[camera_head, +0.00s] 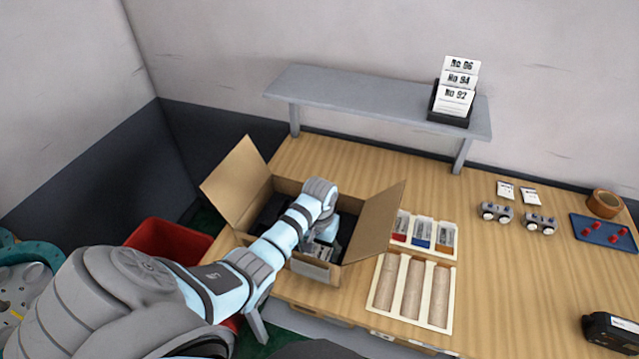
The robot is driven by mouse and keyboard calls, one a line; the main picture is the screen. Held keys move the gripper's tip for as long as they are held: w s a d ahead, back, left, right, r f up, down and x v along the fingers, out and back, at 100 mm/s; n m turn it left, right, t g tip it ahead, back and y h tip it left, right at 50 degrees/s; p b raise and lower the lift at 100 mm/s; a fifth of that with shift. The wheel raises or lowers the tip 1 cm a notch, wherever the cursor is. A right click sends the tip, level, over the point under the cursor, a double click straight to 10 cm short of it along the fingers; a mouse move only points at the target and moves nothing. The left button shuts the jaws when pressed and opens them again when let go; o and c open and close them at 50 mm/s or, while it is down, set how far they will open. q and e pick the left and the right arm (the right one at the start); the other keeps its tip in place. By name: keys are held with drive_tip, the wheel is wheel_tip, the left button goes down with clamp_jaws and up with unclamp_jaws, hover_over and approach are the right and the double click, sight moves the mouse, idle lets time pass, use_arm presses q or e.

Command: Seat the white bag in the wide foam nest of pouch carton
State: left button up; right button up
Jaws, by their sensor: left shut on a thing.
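The pouch carton (318,271) is an open cardboard box on the bench, its side flaps spread out, with dark foam (274,209) inside. My left arm reaches over its front left side. My left gripper (321,247) is down inside the carton, toward the right part, and shut on a small pale thing, apparently the white bag. The arm and the gripper hide most of the bag and much of the foam. I cannot tell whether the bag touches the foam or which nest it is over. My right gripper is not in view.
Right of the carton are a white tray of coloured packs (422,236) and a tray with long wooden grooves (411,291). Two small white packets (507,190), grey parts, a blue tray (604,234) and tape (604,203) lie farther right. A grey shelf (370,100) stands behind. A red bin (165,240) is left.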

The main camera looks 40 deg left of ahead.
use_arm(q)
drive_tip(key=shift+f+b, duration=0.4)
drive_tip(key=shift+f, duration=0.3)
drive_tip(key=o, duration=1.2)
drive_tip(key=shift+r, duration=0.35)
wheel_tip(320, 180, up, 7)
drive_tip(key=shift+f, duration=0.1)
